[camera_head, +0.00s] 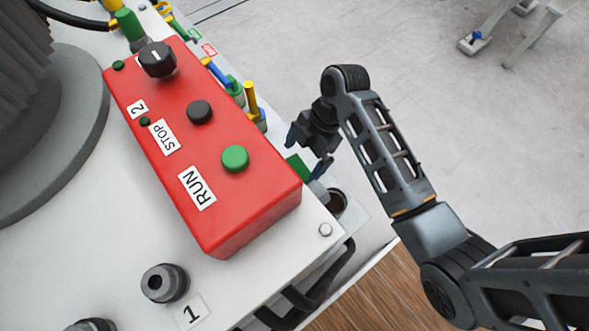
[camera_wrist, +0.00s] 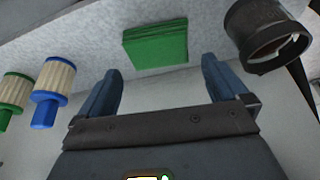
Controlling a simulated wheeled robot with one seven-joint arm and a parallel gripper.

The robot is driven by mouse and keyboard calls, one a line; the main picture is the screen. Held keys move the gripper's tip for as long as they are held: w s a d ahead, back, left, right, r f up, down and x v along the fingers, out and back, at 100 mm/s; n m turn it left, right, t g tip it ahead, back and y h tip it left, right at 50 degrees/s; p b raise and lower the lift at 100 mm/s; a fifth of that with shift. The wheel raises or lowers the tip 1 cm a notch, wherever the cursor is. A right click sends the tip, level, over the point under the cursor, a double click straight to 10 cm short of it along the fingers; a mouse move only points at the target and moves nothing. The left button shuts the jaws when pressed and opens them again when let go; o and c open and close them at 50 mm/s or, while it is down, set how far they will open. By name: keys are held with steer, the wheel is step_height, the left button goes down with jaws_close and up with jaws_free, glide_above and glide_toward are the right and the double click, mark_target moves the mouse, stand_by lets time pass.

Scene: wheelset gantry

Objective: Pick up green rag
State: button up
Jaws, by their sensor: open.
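The green rag (camera_wrist: 155,43) is a flat, folded green square on a pale surface in the wrist view, beyond and between my fingertips. In the head view a green patch (camera_head: 299,167), likely the rag, shows beside the right side of the red control box, partly hidden by my gripper. My gripper (camera_head: 306,156) is above the machine's right edge, close to this patch. In the wrist view my gripper (camera_wrist: 162,72) is open, its two blue fingers apart with nothing between them.
A red control box (camera_head: 190,150) with knobs and a green button stands left of my gripper. A dark round cup-like fitting (camera_wrist: 265,38) is to the right of the rag. Blue (camera_wrist: 50,85) and green (camera_wrist: 13,95) handled items stand at left. Open floor lies to the right.

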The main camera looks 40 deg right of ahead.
mark_target(297, 170)
steer(key=x, duration=0.3)
steer(key=b+x, duration=0.1)
steer(key=x, duration=0.1)
steer(key=shift+d, duration=0.3)
steer(key=shift+c, duration=0.3)
steer(key=c, duration=0.7)
steer(key=shift+r, duration=0.1)
step_height(297, 170, up, 4)
steer(key=shift+r+p, duration=0.15)
steer(key=shift+p, duration=0.5)
steer(key=s+d+r, duration=0.2)
steer(key=d, duration=0.1)
steer(key=s+d+r+p, duration=0.1)
steer(key=s+d+r, duration=0.1)
steer(key=d, duration=0.1)
steer(key=s+d+r, duration=0.2)
steer(key=d, duration=0.2)
steer(key=shift+r, duration=0.25)
